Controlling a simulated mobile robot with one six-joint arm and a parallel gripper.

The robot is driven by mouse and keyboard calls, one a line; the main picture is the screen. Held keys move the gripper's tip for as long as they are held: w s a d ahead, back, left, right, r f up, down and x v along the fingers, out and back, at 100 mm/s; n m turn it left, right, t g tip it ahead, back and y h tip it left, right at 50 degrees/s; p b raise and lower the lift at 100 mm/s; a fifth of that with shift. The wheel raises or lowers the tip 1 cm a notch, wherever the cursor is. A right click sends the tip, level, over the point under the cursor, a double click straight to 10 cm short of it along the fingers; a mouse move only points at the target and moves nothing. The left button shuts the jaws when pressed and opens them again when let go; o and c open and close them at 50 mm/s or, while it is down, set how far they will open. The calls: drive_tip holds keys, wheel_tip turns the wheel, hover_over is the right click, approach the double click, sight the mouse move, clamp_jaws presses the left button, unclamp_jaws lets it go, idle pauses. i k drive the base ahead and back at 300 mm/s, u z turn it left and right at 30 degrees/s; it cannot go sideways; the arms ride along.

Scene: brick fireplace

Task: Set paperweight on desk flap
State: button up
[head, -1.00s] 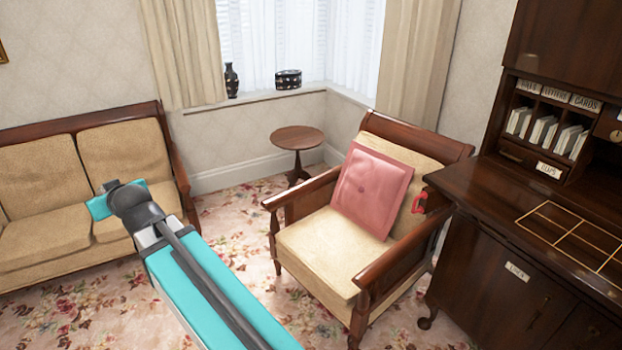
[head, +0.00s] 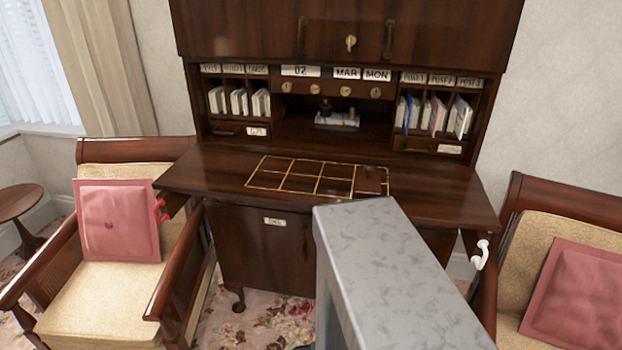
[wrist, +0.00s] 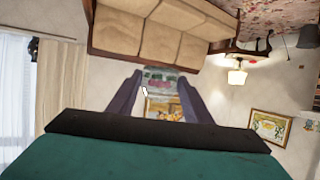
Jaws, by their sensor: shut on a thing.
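The desk flap (head: 215,172) is down and level in the head view. It is dark wood with a gold-lined grid of rectangles near its middle. A small dark reddish-brown block sits on the grid's right part. In the wrist view my gripper (wrist: 159,82) is shut on a small clear-looking piece with green and pink in it, which I take to be the paperweight (wrist: 158,76). It is blurred, and its full shape is unclear. The gripper and paperweight are out of the head view, so their distance from the flap cannot be told.
A grey block shape in the foreground hides part of the flap's front. Armchairs with pink cushions flank the desk at left (head: 118,222) and right (head: 575,295). Letter racks (head: 240,98) fill the desk's back. The flap's left part is bare. The upside-down wrist view shows a sofa (wrist: 165,45).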

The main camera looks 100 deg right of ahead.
sight(273, 174)
drive_tip(key=u, duration=0.05)
drive_tip(key=k, duration=0.9)
drive_tip(key=z, duration=0.3)
